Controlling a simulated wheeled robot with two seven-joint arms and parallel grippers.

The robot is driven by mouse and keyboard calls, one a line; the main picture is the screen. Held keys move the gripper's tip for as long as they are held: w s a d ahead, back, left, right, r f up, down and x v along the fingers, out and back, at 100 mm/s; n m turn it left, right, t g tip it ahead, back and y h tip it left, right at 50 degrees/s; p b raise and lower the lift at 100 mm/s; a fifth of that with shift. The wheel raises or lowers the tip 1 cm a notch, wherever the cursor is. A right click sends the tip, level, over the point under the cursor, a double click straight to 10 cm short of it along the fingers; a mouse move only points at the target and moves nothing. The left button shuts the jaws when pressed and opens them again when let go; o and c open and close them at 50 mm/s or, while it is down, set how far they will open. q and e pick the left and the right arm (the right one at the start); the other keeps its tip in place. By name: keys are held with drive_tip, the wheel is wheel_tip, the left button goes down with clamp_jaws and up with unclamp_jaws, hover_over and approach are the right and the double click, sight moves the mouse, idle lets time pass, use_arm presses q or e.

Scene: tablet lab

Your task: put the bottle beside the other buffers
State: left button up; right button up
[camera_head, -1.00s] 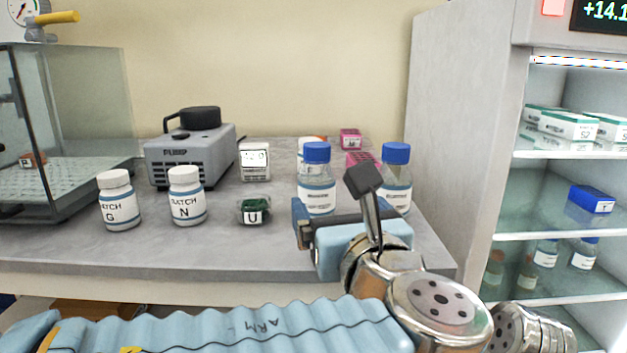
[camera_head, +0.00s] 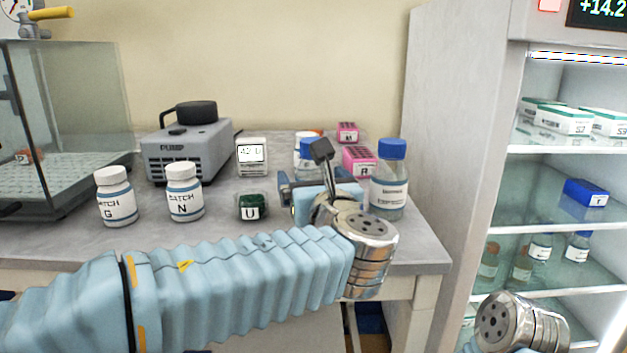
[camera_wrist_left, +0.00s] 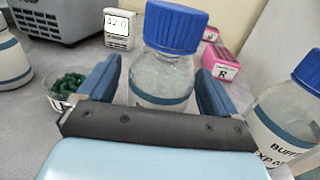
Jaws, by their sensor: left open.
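A clear bottle with a blue cap (camera_head: 307,150) stands on the grey bench, mostly hidden behind my left gripper (camera_head: 315,185) in the head view. In the left wrist view, this bottle (camera_wrist_left: 160,75) stands upright between the two blue fingers of my open left gripper (camera_wrist_left: 158,80). A second blue-capped bottle (camera_head: 389,190) stands just to the right, outside the fingers; its label in the wrist view (camera_wrist_left: 285,125) begins "BUFF". Similar blue-capped bottles (camera_head: 541,247) stand on a lower shelf of the open fridge (camera_head: 560,230).
White jars G (camera_head: 116,200) and N (camera_head: 184,195), a green-filled tub U (camera_head: 252,207) and a small display box (camera_head: 251,158) stand left of the gripper. A pump (camera_head: 187,150) is behind. Pink racks (camera_head: 358,160) stand behind the bottles. The fridge side wall (camera_head: 455,140) rises at right.

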use_arm(q)
drive_tip(key=c, duration=1.4)
